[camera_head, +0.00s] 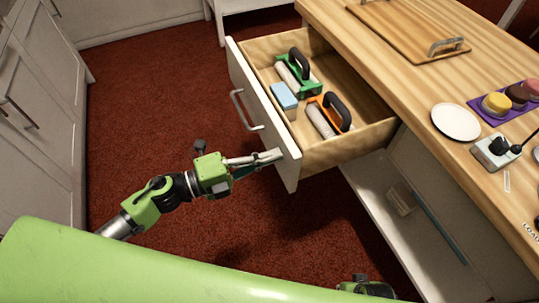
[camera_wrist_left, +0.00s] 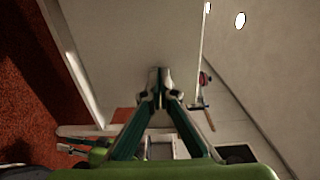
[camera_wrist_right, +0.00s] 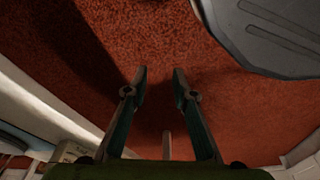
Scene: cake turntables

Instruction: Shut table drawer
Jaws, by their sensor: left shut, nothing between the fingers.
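The table drawer (camera_head: 264,118) is pulled far out from the wooden-topped table, with its white front facing left and a metal bar handle (camera_head: 243,110) on it. My left gripper (camera_head: 277,155) is at the near end of the drawer front, on its outer side. In the left wrist view my left gripper (camera_wrist_left: 160,76) is shut and empty, with its fingertips up against or close to a pale panel (camera_wrist_left: 130,40); whether they touch cannot be told. My right gripper (camera_wrist_right: 160,72) is open and empty above the red carpet, away from the drawer.
The drawer holds a green-framed tool (camera_head: 298,75), an orange-framed tool (camera_head: 328,117) and a light-blue block (camera_head: 284,95). A wooden board (camera_head: 400,30), a white plate (camera_head: 456,122) and a socket block (camera_head: 495,150) are on the tabletop. Red carpet (camera_head: 150,100) lies clear left of the drawer.

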